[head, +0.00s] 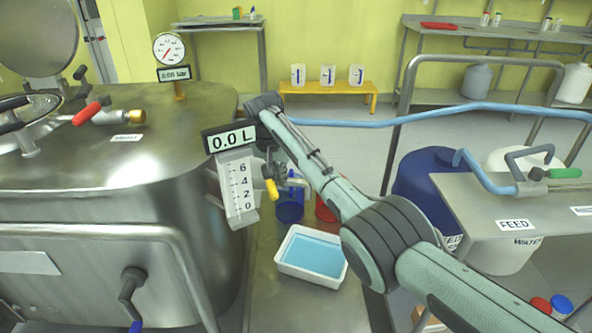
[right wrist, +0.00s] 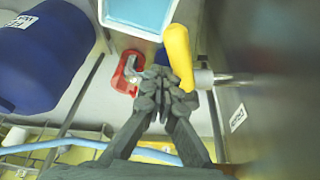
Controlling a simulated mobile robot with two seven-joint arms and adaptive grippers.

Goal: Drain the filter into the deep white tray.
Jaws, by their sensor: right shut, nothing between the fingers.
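A white tray (head: 286,268) with light-blue liquid in it stands on a low steel bench, below a valve with a yellow handle (head: 271,189). The handle hangs downward in the head view. My right gripper (head: 275,168) is shut and empty, just above the handle. In the right wrist view, its closed fingertips (right wrist: 168,92) are close beside the yellow handle (right wrist: 178,55); I cannot tell whether they touch. The tray shows at the top of that view (right wrist: 112,22). A level scale (head: 238,188) hangs under a display (head: 230,139) reading 0.0 L. My left gripper is out of view.
A large steel vessel (head: 120,190) fills the left. A blue container (head: 290,207) and a red one (head: 325,211) stand behind the tray. A FEED table (head: 500,205) with a blue hose (head: 450,114), and a blue drum (head: 425,180) are on the right.

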